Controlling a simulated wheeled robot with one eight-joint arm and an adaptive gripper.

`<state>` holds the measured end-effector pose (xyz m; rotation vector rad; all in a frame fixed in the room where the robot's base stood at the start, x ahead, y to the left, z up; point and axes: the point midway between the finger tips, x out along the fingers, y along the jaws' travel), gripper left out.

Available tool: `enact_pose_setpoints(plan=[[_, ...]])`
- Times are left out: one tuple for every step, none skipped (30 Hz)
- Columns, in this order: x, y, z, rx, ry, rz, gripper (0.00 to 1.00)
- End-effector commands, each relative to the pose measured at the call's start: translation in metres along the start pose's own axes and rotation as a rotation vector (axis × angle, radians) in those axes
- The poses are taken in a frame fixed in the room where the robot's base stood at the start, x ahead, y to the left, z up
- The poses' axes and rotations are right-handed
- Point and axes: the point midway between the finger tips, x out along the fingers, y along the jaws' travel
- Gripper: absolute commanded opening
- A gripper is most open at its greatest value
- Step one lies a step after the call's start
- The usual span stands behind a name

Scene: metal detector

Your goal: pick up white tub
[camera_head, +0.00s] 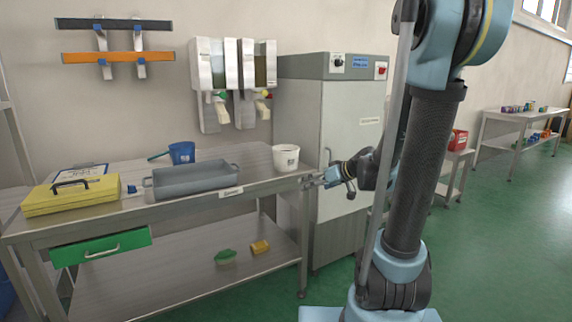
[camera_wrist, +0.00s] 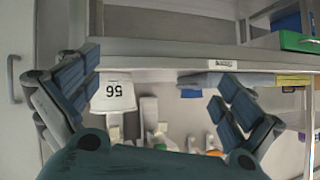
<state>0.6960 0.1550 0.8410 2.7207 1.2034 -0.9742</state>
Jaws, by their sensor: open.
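The white tub (camera_head: 286,158) stands upright near the right end of the metal table, with a dark-printed label on its side. My gripper (camera_head: 312,182) is just right of the table's right end, apart from the tub and slightly lower in the picture. The wrist view looks upside down. There the tub (camera_wrist: 112,95) shows with its label inverted, behind the left finger and toward the left side of the jaw gap. My gripper (camera_wrist: 155,82) has its fingers spread wide, with nothing between them in contact.
A grey cabinet (camera_head: 345,140) stands right behind my gripper. Dispensers (camera_head: 212,80) hang above.

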Motion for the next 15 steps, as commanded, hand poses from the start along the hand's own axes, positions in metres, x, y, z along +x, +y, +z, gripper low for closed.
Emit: enact_pose_setpoints(plan=[[0.008, 0.007, -0.009, -0.017, 0.036, -0.007, 1.0], [0.012, 0.01, -0.014, -0.028, 0.058, -0.011, 1.0], [0.017, 0.014, -0.021, -0.043, 0.087, -0.016, 1.0], [0.02, 0.018, -0.026, -0.054, 0.109, -0.018, 1.0], [0.024, 0.021, -0.03, -0.065, 0.131, -0.02, 1.0], [0.029, 0.026, -0.036, -0.079, 0.16, -0.023, 1.0], [0.032, 0.03, -0.04, -0.089, 0.183, -0.023, 1.0], [0.035, 0.034, -0.044, -0.099, 0.205, -0.023, 1.0], [0.04, 0.038, -0.049, -0.113, 0.234, -0.023, 1.0], [0.043, 0.042, -0.053, -0.122, 0.255, -0.022, 1.0], [0.046, 0.047, -0.056, -0.131, 0.277, -0.02, 1.0], [0.05, 0.052, -0.06, -0.143, 0.305, -0.017, 1.0], [0.053, 0.056, -0.063, -0.152, 0.327, -0.014, 1.0], [0.056, 0.06, -0.066, -0.161, 0.348, -0.011, 1.0], [0.059, 0.066, -0.07, -0.171, 0.375, -0.005, 1.0]])
